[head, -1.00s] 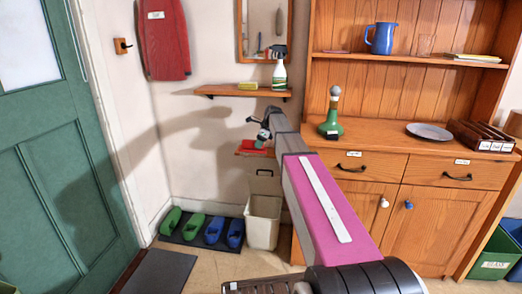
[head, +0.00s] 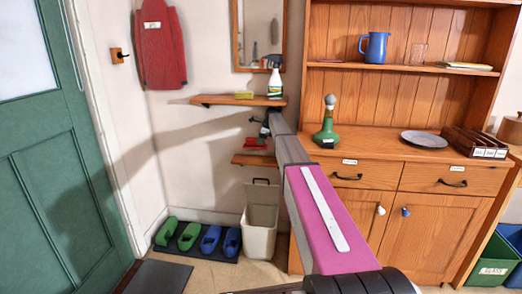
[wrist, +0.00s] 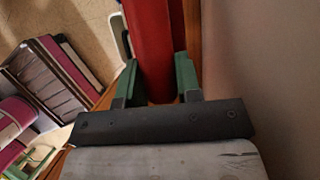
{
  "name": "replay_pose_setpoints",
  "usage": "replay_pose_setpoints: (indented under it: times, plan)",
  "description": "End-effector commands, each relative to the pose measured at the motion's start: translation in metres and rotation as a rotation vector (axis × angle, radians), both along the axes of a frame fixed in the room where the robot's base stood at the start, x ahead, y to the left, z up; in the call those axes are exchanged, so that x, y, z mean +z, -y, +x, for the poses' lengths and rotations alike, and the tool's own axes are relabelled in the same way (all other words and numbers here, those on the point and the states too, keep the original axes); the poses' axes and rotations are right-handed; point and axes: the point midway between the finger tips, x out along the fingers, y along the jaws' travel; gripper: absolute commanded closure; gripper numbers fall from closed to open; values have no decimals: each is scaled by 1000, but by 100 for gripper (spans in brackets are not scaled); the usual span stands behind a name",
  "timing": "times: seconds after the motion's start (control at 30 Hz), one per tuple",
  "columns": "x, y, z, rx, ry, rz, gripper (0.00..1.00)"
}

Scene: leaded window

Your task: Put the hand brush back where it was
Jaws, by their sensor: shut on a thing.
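The hand brush (head: 255,144) is red. In the head view it shows small, under my gripper, a little above the small lower wooden shelf (head: 252,160). In the wrist view the red brush (wrist: 150,45) runs between the two green fingers of my gripper (wrist: 155,82), which are shut on it. My arm hides part of the gripper in the head view, and the bristles cannot be made out.
Above is a longer shelf (head: 225,100) with a spray bottle (head: 275,83) and a yellow item (head: 243,95). A bin (head: 261,225) stands below, beside several clogs (head: 188,235).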

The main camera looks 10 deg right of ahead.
Motion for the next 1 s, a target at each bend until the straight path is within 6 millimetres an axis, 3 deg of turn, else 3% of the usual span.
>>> replay_pose_setpoints:
  times: [0.27, 0.5, 0.9, 0.93, 1.0]
  plan:
    - [-20, 0, -2, 0, 1, 1, 87]
    - [-51, 0, 0, 0, 1, 1, 87]
    - [-56, 1, 2, 0, 1, 1, 87]
    - [-57, 1, 2, 0, 1, 0, 65]
    - [-56, 1, 2, 1, 1, 0, 43]
